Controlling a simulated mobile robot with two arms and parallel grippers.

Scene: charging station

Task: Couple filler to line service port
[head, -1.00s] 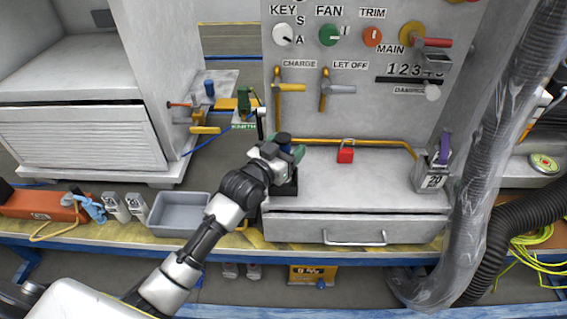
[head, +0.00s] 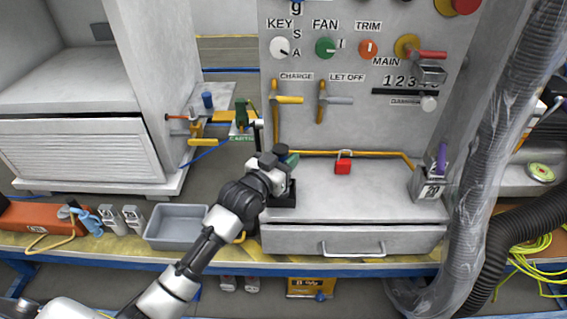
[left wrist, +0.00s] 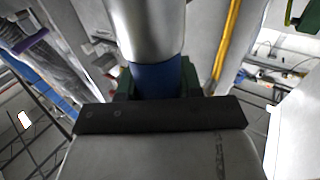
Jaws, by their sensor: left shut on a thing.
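My left gripper (head: 280,160) is above the left end of the grey drawer unit's top. In the left wrist view, its green fingers (left wrist: 158,84) are shut around a blue band (left wrist: 156,78) on a silver cylinder, which seems to be the filler (left wrist: 146,30). The filler's far end is out of that view. A black block (head: 284,196) stands just below the gripper. A brass fitting with a yellow lever (head: 197,128), possibly the line service port, is on the side of the left cabinet, left of the gripper and apart from it. My right gripper is not in view.
The control panel (head: 350,120) with CHARGE (head: 288,99) and LET OFF (head: 338,100) levers rises behind. A red padlock (head: 343,167) is on the drawer unit (head: 355,240). A grey bin (head: 177,228) stands left of my arm. A wrapped hose (head: 480,160) hangs right.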

